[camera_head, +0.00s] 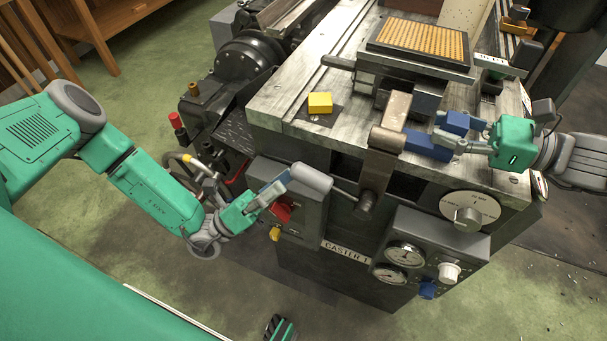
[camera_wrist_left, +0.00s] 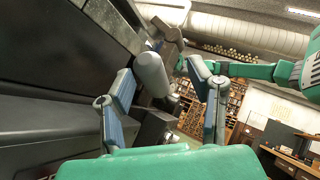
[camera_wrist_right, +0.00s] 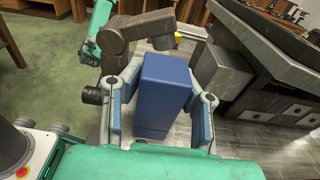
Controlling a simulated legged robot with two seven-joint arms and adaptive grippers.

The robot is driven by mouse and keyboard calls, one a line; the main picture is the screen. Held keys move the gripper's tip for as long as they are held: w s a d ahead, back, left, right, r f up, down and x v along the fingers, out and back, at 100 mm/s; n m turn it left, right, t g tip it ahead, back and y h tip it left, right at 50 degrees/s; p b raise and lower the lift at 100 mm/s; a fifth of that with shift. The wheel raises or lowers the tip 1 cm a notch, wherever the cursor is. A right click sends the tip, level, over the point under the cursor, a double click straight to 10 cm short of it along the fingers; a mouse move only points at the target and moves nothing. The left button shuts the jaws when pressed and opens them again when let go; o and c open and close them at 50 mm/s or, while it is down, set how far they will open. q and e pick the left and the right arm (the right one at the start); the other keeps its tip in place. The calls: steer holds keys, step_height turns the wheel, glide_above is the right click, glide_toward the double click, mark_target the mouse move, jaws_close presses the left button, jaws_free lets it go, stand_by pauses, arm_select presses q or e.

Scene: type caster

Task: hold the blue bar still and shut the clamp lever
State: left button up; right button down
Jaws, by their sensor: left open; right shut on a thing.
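The blue bar (camera_head: 425,146) lies on the pale machine top, with one end at the brown-grey clamp (camera_head: 392,118). My right gripper (camera_head: 448,134) is shut on the bar's block-like end; in the right wrist view the bar (camera_wrist_right: 166,95) stands between both fingers (camera_wrist_right: 163,68). The clamp lever's grey cylindrical handle (camera_head: 311,179) sticks out to the left of the clamp on a thin rod, over the machine's front. My left gripper (camera_head: 282,182) is open at the handle's left end. In the left wrist view the handle (camera_wrist_left: 152,74) lies between the spread fingers (camera_wrist_left: 160,72); contact is unclear.
A yellow block (camera_head: 320,103) sits on the machine top. A tray of yellow type (camera_head: 420,43) lies behind the clamp. Below the handle is a control box with a red switch (camera_head: 281,212). Gauges (camera_head: 405,254) and a round dial (camera_head: 469,212) are on the front.

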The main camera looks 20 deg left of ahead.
arm_select(q)
steer(key=s+a, duration=0.5)
steer(key=a, duration=0.1)
